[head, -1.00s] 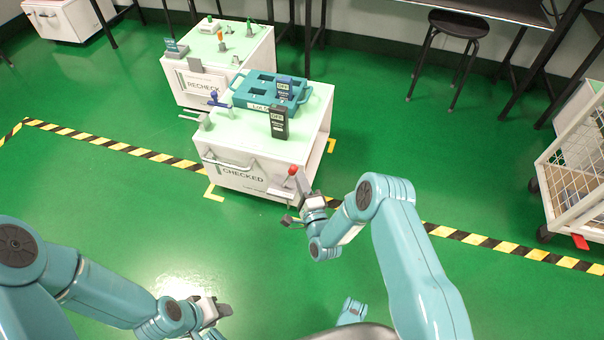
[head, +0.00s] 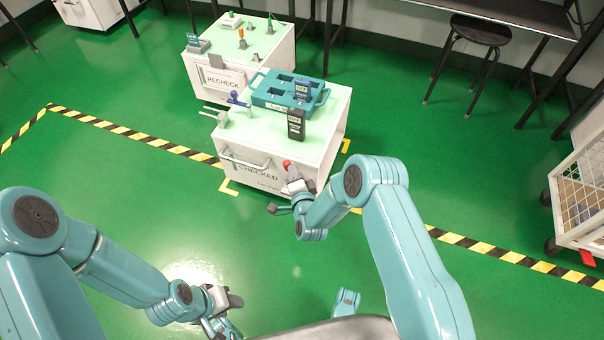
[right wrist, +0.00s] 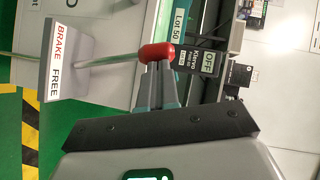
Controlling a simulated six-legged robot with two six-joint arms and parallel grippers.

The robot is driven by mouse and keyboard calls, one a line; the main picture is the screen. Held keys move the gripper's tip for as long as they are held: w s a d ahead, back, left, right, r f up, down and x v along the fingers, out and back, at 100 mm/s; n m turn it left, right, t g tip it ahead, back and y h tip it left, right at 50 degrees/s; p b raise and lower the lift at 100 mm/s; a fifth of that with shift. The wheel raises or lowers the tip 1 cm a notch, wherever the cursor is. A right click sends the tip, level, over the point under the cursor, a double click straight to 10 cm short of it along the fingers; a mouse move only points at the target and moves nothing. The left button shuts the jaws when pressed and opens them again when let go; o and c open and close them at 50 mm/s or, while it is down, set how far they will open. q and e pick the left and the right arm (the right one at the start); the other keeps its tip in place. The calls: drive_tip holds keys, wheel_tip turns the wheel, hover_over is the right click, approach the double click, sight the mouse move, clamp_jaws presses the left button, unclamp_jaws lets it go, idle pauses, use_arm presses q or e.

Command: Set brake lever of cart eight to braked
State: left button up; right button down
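The brake lever's red knob (head: 287,163) is at the front right of the white cart marked CHECKED (head: 231,162). In the right wrist view the knob (right wrist: 157,52) sits on a grey rod running left to a plate (right wrist: 60,60) lettered BRAKE and FREE. The rod's end lies nearer the plate's middle, so its setting is hard to read. My right gripper (right wrist: 162,88) has its fingers close together, tips right at the knob; no hold around it shows. No number eight is readable on the cart. My left gripper (head: 225,302) is low over the floor, away from the carts.
On the cart stand a teal tray (head: 262,98) with a tester, a black tester (head: 296,124) and a blue-topped lever. A cart marked RECHECK (head: 220,80) stands behind. A wire trolley (head: 580,190) and a stool (head: 478,35) are at right. Open green floor lies in front.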

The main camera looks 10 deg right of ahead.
use_arm(q)
drive_tip(key=shift+a+f+b, duration=0.1)
drive_tip(key=shift+f+b, duration=0.35)
drive_tip(key=shift+b, duration=0.1)
use_arm(e)
drive_tip(key=shift+w+a, duration=0.55)
drive_tip(key=shift+a, duration=0.2)
drive_tip(key=shift+w+a+r, duration=0.1)
drive_tip(key=shift+a, duration=0.05)
